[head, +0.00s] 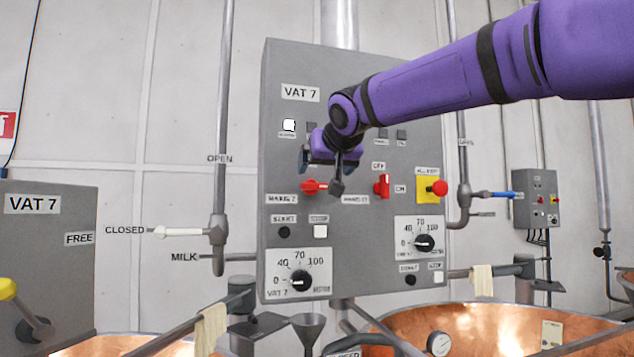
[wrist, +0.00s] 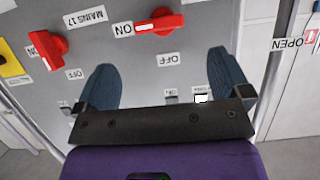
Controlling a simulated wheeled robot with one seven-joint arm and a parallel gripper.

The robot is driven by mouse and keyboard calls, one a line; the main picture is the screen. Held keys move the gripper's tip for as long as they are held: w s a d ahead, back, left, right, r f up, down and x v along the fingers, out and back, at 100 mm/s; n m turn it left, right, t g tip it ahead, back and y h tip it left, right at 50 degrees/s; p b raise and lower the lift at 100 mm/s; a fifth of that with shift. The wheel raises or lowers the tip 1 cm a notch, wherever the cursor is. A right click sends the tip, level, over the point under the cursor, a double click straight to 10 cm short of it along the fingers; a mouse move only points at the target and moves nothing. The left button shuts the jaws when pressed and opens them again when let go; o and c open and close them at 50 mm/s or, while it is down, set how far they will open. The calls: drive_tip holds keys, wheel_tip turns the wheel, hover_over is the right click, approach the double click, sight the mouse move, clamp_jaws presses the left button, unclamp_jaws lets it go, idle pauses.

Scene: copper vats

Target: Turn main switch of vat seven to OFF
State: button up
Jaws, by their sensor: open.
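The red main switch of vat seven (head: 314,187) is on the grey panel with its handle lying horizontal. It also shows in the wrist view (wrist: 160,24), where the picture is upside down, with an ON label beside the handle end and an OFF label (wrist: 167,60) off its side. In the head view its label (head: 283,199) reads MAINS 7. My gripper (head: 320,172) is open and empty in front of the panel, near the switch. In the wrist view the two blue fingers (wrist: 160,59) stand apart, with the switch beyond their tips; no contact is visible.
A red button on a yellow plate (head: 437,188) is further right. Dials (head: 300,281) sit below. Copper vats (head: 480,325) and rails stand under the panel.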

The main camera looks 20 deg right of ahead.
sight(314, 186)
drive_tip(key=x, duration=0.7)
drive_tip(key=shift+w+f, duration=0.15)
drive_tip(key=c, duration=0.9)
